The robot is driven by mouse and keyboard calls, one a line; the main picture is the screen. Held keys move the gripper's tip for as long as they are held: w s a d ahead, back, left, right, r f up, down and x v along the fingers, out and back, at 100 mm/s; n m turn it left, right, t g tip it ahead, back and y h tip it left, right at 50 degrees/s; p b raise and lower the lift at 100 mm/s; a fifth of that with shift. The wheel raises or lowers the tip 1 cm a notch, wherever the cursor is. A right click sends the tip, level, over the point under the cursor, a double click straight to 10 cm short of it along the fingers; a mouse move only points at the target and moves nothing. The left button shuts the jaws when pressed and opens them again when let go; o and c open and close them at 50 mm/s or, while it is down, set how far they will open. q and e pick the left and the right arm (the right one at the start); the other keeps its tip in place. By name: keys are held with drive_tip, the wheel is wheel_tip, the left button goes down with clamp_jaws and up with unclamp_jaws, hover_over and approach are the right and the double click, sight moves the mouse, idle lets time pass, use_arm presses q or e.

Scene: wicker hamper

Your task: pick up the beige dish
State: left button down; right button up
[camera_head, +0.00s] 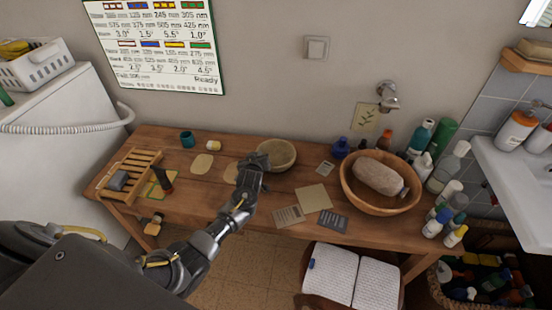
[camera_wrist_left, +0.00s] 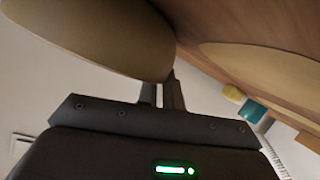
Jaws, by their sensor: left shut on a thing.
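The beige dish (camera_head: 277,153) is a round, shallow bowl towards the back of the wooden table. My left gripper (camera_head: 254,163) is at its left rim in the head view and is shut on it. In the left wrist view the dish (camera_wrist_left: 95,32) fills the upper left, and the fingers (camera_wrist_left: 168,88) meet its edge. The contact is partly hidden by the gripper. I cannot tell whether the dish is clear of the tabletop. My right gripper is not in view.
The wooden table (camera_head: 225,203) holds flat beige pieces (camera_head: 202,164), a teal cup (camera_head: 187,139) and a slatted rack (camera_head: 122,176) on the left. A large wooden bowl (camera_head: 351,191) with a loaf-like object (camera_head: 380,177) and several bottles stand right. Cards lie in front of the dish.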

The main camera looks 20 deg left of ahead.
use_arm(q)
drive_tip(key=shift+d+f, duration=0.1)
drive_tip(key=shift+d, duration=0.05)
idle(0.3)
wheel_tip(320, 180, up, 3)
drive_tip(key=shift+w+f+b, duration=0.1)
drive_tip(key=shift+b, duration=0.25)
drive_tip(key=s+r+p, duration=0.1)
drive_tip(key=s+r, duration=0.9)
drive_tip(key=s, duration=0.4)
